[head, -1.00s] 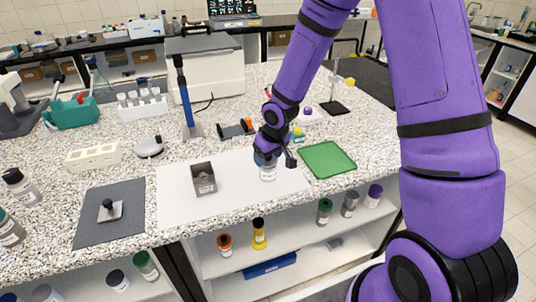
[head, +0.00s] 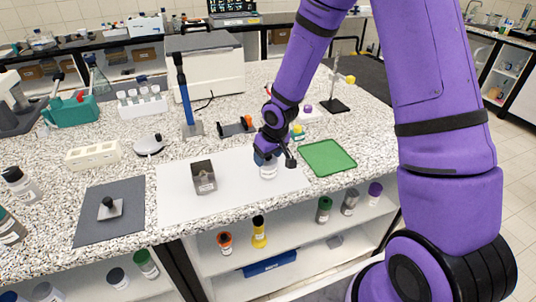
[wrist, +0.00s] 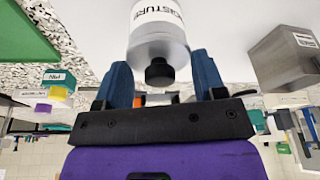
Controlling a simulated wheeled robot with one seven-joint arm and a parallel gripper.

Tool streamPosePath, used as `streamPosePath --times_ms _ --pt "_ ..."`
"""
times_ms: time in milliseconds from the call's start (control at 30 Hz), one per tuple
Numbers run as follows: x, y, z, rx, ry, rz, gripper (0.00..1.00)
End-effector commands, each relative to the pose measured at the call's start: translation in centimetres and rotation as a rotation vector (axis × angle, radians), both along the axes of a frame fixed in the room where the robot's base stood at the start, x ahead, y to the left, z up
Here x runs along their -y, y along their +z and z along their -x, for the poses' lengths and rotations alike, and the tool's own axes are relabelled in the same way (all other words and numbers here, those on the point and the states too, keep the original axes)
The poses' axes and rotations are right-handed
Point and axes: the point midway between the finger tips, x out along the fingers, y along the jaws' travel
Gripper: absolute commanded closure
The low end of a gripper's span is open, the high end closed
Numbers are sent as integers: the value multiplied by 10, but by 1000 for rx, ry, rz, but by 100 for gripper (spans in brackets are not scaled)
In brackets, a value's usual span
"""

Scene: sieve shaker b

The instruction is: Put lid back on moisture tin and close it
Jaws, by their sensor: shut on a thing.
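The moisture tin (head: 268,172) stands on the white mat in the head view, below my gripper. In the wrist view the tin (wrist: 158,13) shows its "MOISTURE" label, partly cut off by the frame edge. Its silver lid (wrist: 158,45) with a black knob (wrist: 159,72) is at the tin's top, between my fingers. My gripper (wrist: 163,68) is shut on the lid, with a blue finger at each side. From these views I cannot tell whether the lid is fully seated.
A grey metal box (head: 204,179) stands left of the tin on the white mat (head: 172,205). A green mat (head: 328,158) lies to the right. A dark mat (head: 90,228) with a knobbed plate is at the left. Labelled blocks stand behind the gripper.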

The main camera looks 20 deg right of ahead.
Motion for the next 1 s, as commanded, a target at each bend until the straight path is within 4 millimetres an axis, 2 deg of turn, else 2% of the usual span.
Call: streamPosePath --times_ms 167,200,300,333,667,1000 --pt "0 0 0 0 0 0 58" --pt "0 0 0 0 0 0 32" --pt "0 0 0 0 0 0 9" --pt "0 0 0 0 0 0 6" --pt "0 3 0 0 -1 1 6" --pt "0 26 0 2 0 0 6"
